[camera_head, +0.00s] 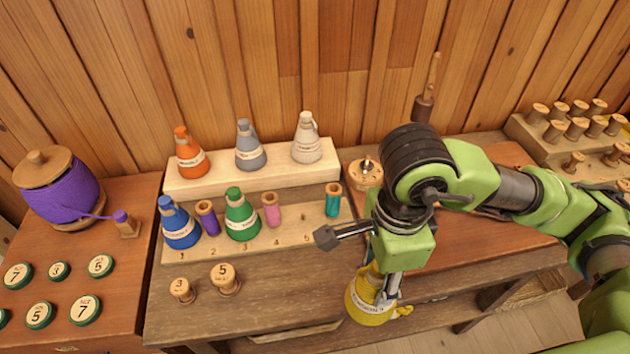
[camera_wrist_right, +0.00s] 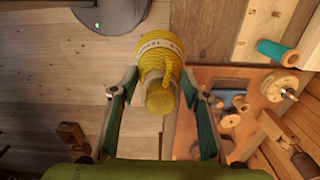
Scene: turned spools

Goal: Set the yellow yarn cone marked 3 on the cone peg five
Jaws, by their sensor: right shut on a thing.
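The yellow yarn cone (camera_head: 368,303) with a pale printed band is held low by my right gripper (camera_head: 388,290), in front of the bench's front edge. In the right wrist view the yellow cone (camera_wrist_right: 160,65) sits between the two fingers of the gripper (camera_wrist_right: 160,84). Its mark 3 is not readable. The pale numbered peg board (camera_head: 290,240) stands on the bench, left of and behind the gripper. The place behind number 5 looks bare, between a pink spool (camera_head: 271,210) and a teal spool (camera_head: 332,201); its peg is not clear. My left gripper is out of view.
A blue cone (camera_head: 180,224), purple spool (camera_head: 207,218) and green cone (camera_head: 241,215) stand on the board's left part. Orange (camera_head: 189,153), grey (camera_head: 249,146) and white (camera_head: 306,139) cones stand on the raised block behind. Two wooden spools (camera_head: 225,280) stand in front.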

